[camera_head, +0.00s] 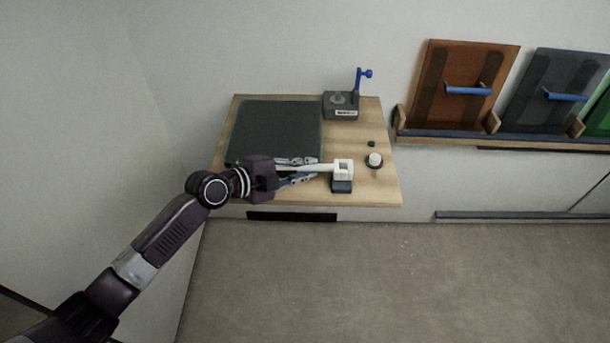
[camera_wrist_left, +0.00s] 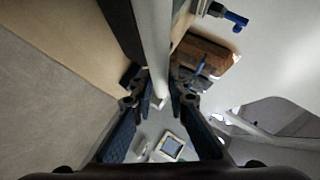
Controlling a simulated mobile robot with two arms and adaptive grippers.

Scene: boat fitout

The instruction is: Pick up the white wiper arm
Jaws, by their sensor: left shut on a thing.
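The white wiper arm (camera_head: 326,168) is a long pale bar with a square, open-centred block at its right end. It lies near the front edge of the wooden table. My left gripper (camera_head: 306,169) comes in from the left, with its fingers shut on the bar, one on each side. The bar's left part is hidden by the gripper. In the left wrist view, the white wiper arm (camera_wrist_left: 152,40) runs from the top edge down between the fingertips of my left gripper (camera_wrist_left: 160,99). I cannot tell whether it is clear of the table. My right gripper is not in view.
A dark blue block (camera_head: 342,187) is beside the white end. Panels with blue handles (camera_head: 468,90) stand right.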

